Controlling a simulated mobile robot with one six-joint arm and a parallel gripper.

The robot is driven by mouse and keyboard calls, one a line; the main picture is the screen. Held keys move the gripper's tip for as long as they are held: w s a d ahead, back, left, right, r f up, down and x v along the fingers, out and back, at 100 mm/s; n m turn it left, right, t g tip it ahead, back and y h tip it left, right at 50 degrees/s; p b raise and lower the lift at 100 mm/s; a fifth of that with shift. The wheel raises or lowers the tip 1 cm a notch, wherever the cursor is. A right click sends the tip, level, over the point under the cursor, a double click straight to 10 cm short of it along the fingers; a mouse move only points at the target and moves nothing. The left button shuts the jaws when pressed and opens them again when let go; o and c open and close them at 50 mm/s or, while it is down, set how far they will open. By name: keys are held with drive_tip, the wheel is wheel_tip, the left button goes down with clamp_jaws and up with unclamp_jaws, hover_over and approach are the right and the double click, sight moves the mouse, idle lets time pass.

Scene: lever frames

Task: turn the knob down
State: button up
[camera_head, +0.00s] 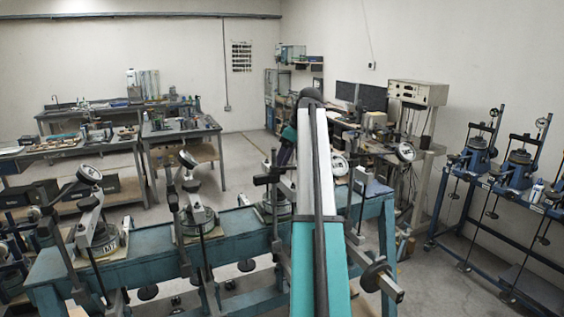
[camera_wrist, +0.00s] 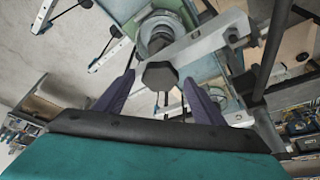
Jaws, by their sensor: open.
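A dark faceted knob (camera_wrist: 160,75) shows in the wrist view, near the end of a pale metal bar (camera_wrist: 212,42). A round metal fitting (camera_wrist: 157,35) lies just behind it in the picture. My gripper (camera_wrist: 159,77) is open, with one purple finger on each side of the knob. Gaps show between the fingers and the knob in this view; I cannot tell how far the fingers reach along it. In the head view, my arm runs up the middle and hides much of the area around my gripper. I cannot make out this knob there.
A blue bench (camera_head: 235,232) carries several lever frames with upright posts and dials. A bar with a dark disc (camera_head: 376,274) sticks out right of my arm. More lever frames (camera_head: 520,165) stand at the right wall. Open floor lies behind the bench.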

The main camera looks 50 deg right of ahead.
drive_tip(key=c, duration=1.1)
drive_tip(key=shift+o, duration=0.2)
